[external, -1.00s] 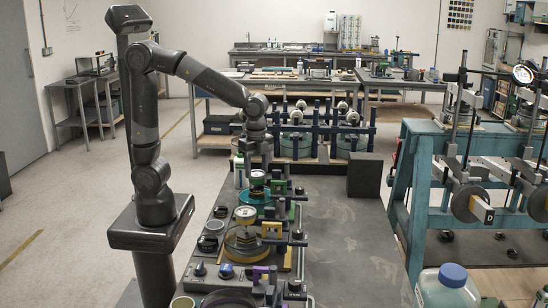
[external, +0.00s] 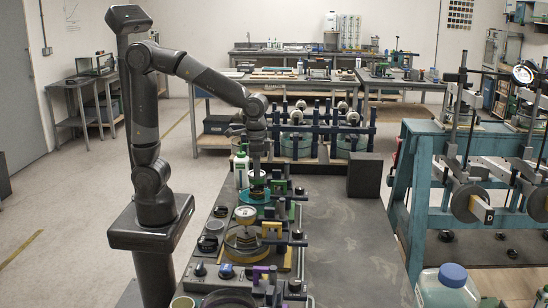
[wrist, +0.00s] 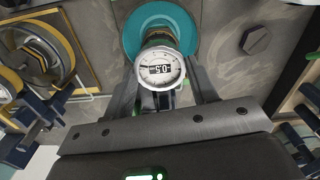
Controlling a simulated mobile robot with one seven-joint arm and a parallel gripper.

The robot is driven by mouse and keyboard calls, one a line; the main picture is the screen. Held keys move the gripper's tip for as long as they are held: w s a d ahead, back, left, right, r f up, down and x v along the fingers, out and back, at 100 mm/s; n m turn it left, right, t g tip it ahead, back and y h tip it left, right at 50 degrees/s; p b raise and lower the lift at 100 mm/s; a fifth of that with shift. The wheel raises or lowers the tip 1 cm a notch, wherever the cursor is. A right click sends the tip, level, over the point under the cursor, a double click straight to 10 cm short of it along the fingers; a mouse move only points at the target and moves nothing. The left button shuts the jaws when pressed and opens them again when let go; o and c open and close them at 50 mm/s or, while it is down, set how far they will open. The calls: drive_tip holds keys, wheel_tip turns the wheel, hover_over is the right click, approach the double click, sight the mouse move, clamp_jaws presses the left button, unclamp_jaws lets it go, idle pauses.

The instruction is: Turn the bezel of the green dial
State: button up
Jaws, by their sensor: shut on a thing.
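The dial (external: 257,180) stands above a teal round base in the far part of the long bench's row of instruments. In the wrist view its round white face (wrist: 160,69) fills the gap between my fingers, with a small dark number window in the middle. My gripper (external: 258,171) is down over it from above and shut on its bezel, one finger on each side. The fingers hide much of the bezel's sides, and its colour is hard to make out. The teal base (wrist: 190,22) shows behind the dial.
A yellow-based dial (external: 246,215) is nearer on the bench. A dark block (external: 365,174) stands to the right.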

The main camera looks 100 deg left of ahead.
drive_tip(key=n, duration=0.5)
drive_tip(key=shift+n, duration=0.3)
drive_tip(key=n, duration=1)
drive_tip(key=shift+r+n, duration=0.1)
drive_tip(key=shift+n, duration=2.5)
drive_tip(key=o, duration=0.7)
wheel_tip(320, 180, up, 11)
